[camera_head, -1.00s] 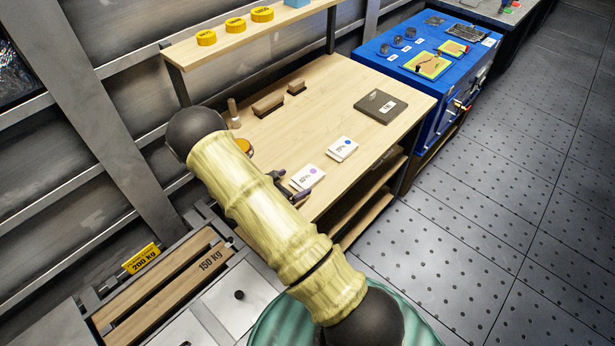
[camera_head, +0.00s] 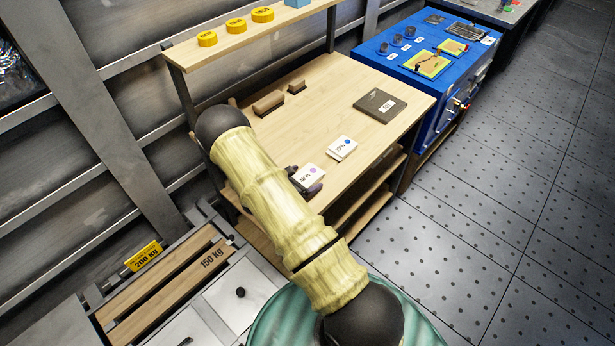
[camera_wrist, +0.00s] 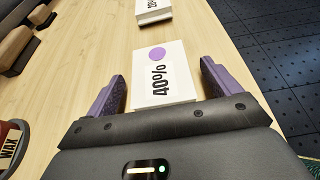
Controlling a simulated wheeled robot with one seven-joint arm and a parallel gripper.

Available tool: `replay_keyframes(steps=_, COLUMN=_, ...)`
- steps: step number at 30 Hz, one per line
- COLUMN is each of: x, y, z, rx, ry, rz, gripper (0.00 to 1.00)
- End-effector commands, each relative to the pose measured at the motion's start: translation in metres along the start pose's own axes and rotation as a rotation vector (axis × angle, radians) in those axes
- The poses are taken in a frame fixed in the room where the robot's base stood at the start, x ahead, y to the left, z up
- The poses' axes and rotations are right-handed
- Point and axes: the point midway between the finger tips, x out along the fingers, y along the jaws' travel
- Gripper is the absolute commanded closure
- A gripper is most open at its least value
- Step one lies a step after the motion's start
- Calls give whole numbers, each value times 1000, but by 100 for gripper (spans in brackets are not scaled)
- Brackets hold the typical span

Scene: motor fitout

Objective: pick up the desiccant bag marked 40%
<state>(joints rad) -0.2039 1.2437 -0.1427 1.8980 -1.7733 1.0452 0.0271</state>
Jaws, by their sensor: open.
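The desiccant bag marked 40% (camera_wrist: 163,74) is a flat white packet with a purple dot, lying on the wooden workbench. In the wrist view it lies between the two purple fingers of my gripper (camera_wrist: 162,88), which are apart with one finger on either side. No finger visibly grips it. In the head view the bag (camera_head: 308,176) shows beside my forearm, with my gripper (camera_head: 305,180) at it and partly hidden by the arm.
A second white bag with a blue dot (camera_head: 341,148) lies just beyond; its edge shows in the wrist view (camera_wrist: 152,10). A tin marked WAX (camera_wrist: 12,145) stands at left.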

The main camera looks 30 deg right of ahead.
Motion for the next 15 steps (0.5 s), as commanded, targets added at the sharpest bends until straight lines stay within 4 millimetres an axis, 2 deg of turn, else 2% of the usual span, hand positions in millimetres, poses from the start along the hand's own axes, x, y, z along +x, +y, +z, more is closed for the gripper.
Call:
replay_keyframes(steps=10, x=0, y=0, z=0, rx=0, ry=0, rz=0, gripper=11)
replay_keyframes(steps=15, x=0, y=0, z=0, rx=0, ry=0, rz=0, gripper=44)
